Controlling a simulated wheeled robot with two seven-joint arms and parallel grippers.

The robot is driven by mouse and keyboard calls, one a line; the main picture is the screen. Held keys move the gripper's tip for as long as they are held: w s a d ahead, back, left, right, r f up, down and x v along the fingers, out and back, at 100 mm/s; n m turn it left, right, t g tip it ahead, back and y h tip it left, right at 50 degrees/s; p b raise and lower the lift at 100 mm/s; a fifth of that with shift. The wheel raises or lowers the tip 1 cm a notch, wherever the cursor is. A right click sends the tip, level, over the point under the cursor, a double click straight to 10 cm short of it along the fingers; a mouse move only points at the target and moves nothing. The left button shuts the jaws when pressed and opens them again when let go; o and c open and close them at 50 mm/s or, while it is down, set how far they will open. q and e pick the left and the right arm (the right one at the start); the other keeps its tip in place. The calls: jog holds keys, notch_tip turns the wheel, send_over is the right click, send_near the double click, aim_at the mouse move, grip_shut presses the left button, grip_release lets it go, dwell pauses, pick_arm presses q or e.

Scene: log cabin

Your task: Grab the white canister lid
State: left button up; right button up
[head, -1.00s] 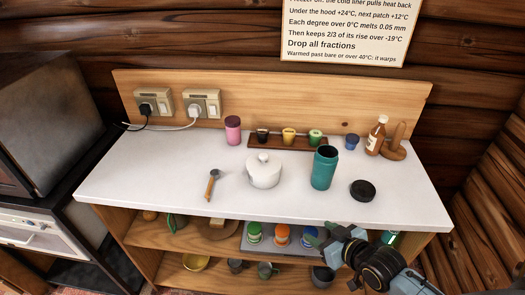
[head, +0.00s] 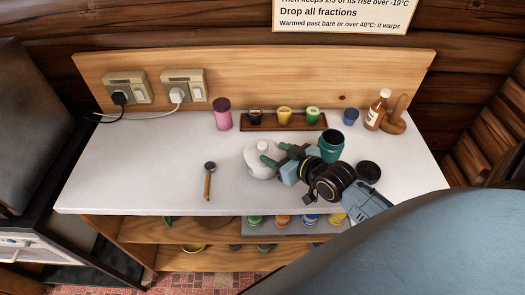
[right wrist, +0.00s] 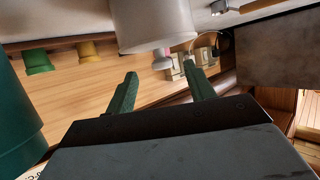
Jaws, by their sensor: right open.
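The white canister (head: 262,173) stands on the white counter, near its middle, in the head view. Its white lid (head: 251,152) is on top, partly hidden by my right gripper. My right gripper (head: 276,153) is open, with green fingers pointing left at the canister's upper right side. The white canister (right wrist: 152,28) shows past the fingertips at the top of that view. I cannot tell whether a finger touches it. My left gripper is not in view.
A teal canister (head: 331,145) stands close behind my right gripper, with a black lid (head: 369,171) to its right. A spoon (head: 208,181) lies left of the white canister. Small coloured jars stand on a wooden rack (head: 268,126) behind. The counter's left part is clear.

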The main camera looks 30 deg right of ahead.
aim_at(267, 149)
jog(key=shift+x, duration=0.95)
jog(key=x, duration=0.3)
jog(key=shift+w+a+r, duration=0.1)
jog(key=shift+w+a, duration=0.05)
jog(key=shift+w, duration=0.45)
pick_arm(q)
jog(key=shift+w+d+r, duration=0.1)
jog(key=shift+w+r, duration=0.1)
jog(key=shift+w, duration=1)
pick_arm(e)
jog(key=c, duration=1.1)
